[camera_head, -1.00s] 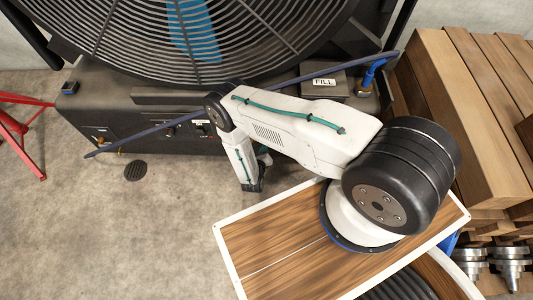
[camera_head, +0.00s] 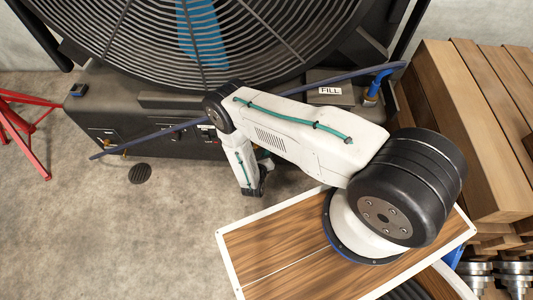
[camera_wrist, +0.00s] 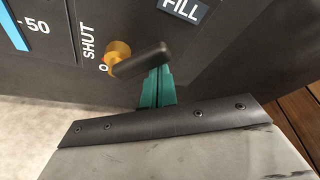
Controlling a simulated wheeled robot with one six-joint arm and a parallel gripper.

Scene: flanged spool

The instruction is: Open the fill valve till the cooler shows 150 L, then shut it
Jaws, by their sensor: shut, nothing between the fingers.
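The fill valve shows in the wrist view as a brass stem (camera_wrist: 117,54) with a dark lever (camera_wrist: 140,62) pointing right and slightly up. The word SHUT is printed left of the stem; a letter O shows below it, the rest hidden by the lever. My gripper (camera_wrist: 158,82) has teal fingers, shut and empty, right at the lever's lower side; I cannot tell whether they touch it. The gauge's blue strip (camera_wrist: 14,28) runs alongside a 50 mark; its top is out of frame. The cooler (camera_head: 170,118) stands at the back in the head view.
Wooden boards (camera_head: 470,130) are stacked at the right. A red stand (camera_head: 18,130) is at the left. The concrete floor at the lower left is clear.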

